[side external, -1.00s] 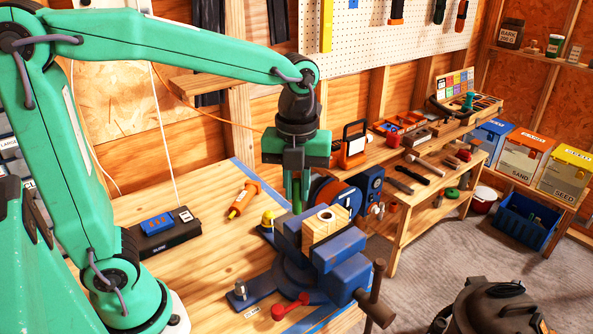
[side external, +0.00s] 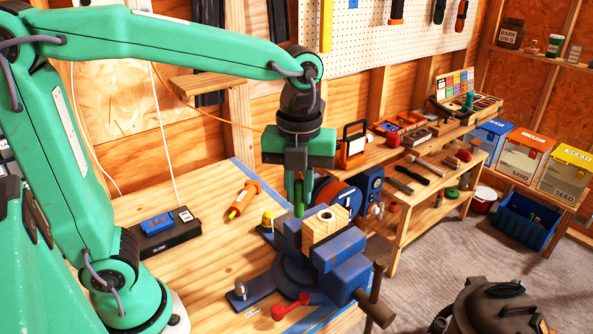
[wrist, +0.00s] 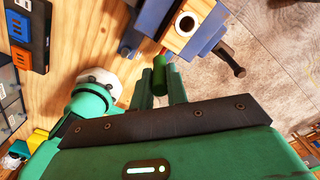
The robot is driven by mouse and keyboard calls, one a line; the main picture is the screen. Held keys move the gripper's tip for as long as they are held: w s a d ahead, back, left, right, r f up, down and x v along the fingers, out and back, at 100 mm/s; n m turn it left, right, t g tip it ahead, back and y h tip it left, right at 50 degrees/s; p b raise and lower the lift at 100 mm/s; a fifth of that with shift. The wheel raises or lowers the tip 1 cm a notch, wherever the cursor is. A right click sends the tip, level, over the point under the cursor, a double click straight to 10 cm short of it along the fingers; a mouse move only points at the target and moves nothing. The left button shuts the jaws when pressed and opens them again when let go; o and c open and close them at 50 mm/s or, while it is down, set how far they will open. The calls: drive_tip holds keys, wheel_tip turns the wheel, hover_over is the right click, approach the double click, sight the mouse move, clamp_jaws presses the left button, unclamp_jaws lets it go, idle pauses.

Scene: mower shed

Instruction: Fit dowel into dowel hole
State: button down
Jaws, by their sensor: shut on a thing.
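The green dowel (side external: 298,201) hangs upright from my gripper (side external: 299,184), which is shut on it. The dowel's lower end is just left of the light wooden block (side external: 317,233) and apart from the hole. The block is clamped in a blue vise, with the round dowel hole (side external: 326,215) in its top. In the wrist view, the dowel (wrist: 160,78) shows between my fingertips (wrist: 160,82). The hole (wrist: 186,23) lies beyond it, above and to the right, in full view.
The blue vise (side external: 338,250) stands on the workbench with a brown handle (side external: 377,285) at the right. A red-handled tool (side external: 291,306) lies in front. A blue-and-orange machine (side external: 345,192) stands behind.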

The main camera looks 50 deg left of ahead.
drive_tip(key=shift+d, duration=0.1)
drive_tip(key=s+d+r+n, duration=0.2)
drive_tip(key=d+r+n, duration=0.25)
drive_tip(key=d, duration=0.35)
approach(325, 232)
drive_tip(key=shift+w+a+f, duration=0.2)
drive_tip(key=shift+w+a, duration=0.65)
drive_tip(key=shift+a, duration=0.05)
drive_tip(key=shift+f, duration=2)
drive_tip(key=shift+f, duration=0.1)
drive_tip(key=c, duration=1.4)
unclamp_jaws()
